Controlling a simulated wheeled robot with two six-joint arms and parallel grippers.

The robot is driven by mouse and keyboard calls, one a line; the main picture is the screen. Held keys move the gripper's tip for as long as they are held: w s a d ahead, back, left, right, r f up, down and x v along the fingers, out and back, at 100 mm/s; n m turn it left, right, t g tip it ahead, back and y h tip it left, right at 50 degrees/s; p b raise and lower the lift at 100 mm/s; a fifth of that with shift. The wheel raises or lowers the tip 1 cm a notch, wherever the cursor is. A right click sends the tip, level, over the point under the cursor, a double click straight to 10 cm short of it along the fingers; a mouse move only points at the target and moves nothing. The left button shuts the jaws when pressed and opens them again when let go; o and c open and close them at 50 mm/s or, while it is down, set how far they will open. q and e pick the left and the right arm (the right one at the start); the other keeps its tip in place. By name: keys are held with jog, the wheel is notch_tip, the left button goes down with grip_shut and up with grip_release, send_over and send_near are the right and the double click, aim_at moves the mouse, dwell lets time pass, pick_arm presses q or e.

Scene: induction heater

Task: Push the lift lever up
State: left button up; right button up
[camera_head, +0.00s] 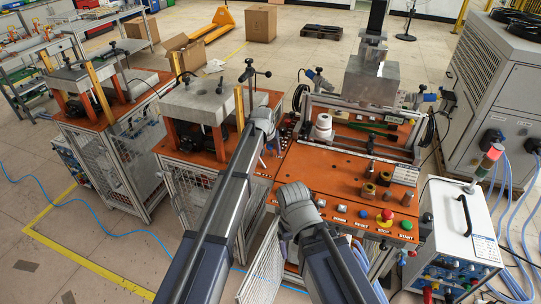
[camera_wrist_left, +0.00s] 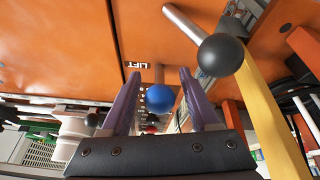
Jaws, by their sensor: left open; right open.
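A lever with a blue ball knob (camera_wrist_left: 159,98) shows in the left wrist view, beside a small black LIFT label (camera_wrist_left: 135,65) on an orange panel. My left gripper (camera_wrist_left: 162,78) is open, its two purple fingers on either side of the blue knob, with gaps visible on both sides. In the head view my left gripper (camera_head: 268,132) is at the left edge of the orange workbench, and the arm hides the lever. My right gripper (camera_head: 297,205) is lower, by the bench's front edge; its fingers are mostly hidden.
A metal rod with a black ball (camera_wrist_left: 221,54) and a yellow post (camera_wrist_left: 262,108) stand close to my left gripper. The orange bench (camera_head: 343,168) carries a white cylinder (camera_head: 322,128), brass pieces and a red stop button (camera_head: 387,214). A white control box (camera_head: 458,225) stands right.

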pick_arm(q)
grip_shut()
dwell(0.5)
dwell(1.0)
